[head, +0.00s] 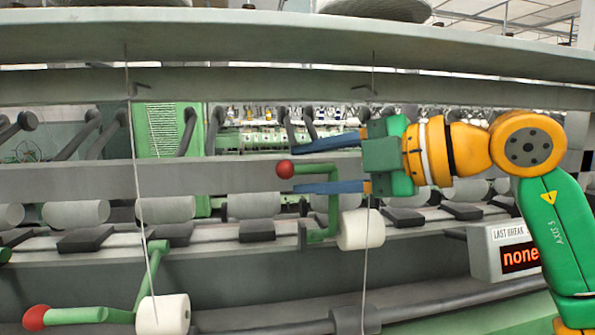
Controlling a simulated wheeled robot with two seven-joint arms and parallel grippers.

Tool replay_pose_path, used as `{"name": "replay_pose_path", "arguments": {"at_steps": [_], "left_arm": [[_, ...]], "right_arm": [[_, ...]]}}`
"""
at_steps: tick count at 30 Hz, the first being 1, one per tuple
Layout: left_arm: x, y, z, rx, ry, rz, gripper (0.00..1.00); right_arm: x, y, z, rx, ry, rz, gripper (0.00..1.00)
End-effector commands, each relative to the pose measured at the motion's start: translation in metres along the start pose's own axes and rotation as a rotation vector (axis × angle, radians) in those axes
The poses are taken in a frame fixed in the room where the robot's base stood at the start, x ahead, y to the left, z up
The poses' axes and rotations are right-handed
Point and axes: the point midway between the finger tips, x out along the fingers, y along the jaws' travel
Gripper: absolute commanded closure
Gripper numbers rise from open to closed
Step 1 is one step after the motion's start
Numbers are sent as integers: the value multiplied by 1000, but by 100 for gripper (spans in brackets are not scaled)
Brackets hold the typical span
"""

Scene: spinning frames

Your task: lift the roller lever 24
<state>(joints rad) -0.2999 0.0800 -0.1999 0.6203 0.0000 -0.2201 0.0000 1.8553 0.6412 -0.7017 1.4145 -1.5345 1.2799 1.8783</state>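A green roller lever with a red ball knob (285,169) stands at the middle of the head view, its bar running right and then bending down beside a white roller (361,229). My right gripper (292,168) comes in from the right with its two blue fingers open. One finger is above the lever's bar and the other below it, with gaps on both sides; contact cannot be told. A second green lever (75,315) with a red knob is at the lower left, lower than the first. No number 24 is readable on either. My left gripper is not in view.
Another white roller (163,315) sits beside the lower-left lever. Thin threads hang down in front of the grey machine beam (240,177). A display box (500,250) reading "LAST BREAK none" is at the right, below my arm.

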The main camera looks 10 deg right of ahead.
Motion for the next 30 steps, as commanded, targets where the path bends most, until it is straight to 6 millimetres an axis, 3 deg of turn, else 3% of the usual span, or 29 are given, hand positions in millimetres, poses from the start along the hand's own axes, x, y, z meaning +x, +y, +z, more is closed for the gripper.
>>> {"name": "replay_pose_path", "arguments": {"at_steps": [15, 30], "left_arm": [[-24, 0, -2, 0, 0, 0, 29], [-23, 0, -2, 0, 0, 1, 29]], "right_arm": [[-42, 24, 6, 0, 0, 4, 52], [-46, 25, 6, -1, -1, 12, 52]]}}
